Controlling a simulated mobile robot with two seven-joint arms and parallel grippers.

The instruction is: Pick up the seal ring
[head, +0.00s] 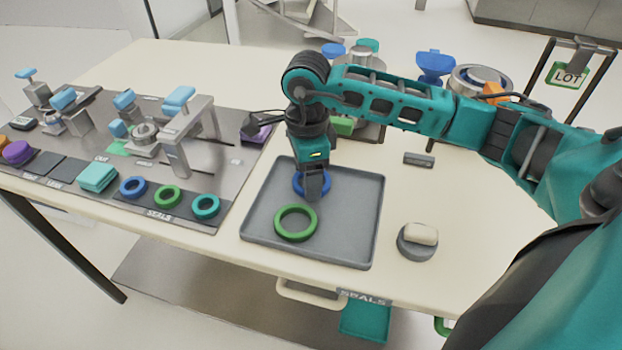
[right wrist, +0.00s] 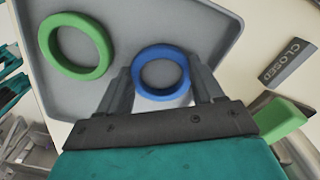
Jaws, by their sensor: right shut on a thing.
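A blue seal ring (head: 325,184) is at the gray tray (head: 362,215), and it also shows in the right wrist view (right wrist: 161,72). My right gripper (head: 314,194) reaches down over the tray, and its two fingers (right wrist: 161,88) are shut on the blue ring from opposite sides. I cannot tell whether the ring touches the tray. A green seal ring (head: 295,223) lies flat in the tray beside it, apart from the gripper; it also shows in the right wrist view (right wrist: 75,46). My left gripper is not in view.
A dark strip labeled SEALS (head: 158,212) at left holds blue, green and teal rings. A metal fixture plate (head: 228,190) stands left of the tray. A round gray dish with a pale block (head: 418,240) sits right. A CLOSED sign (right wrist: 287,63) lies beyond the tray.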

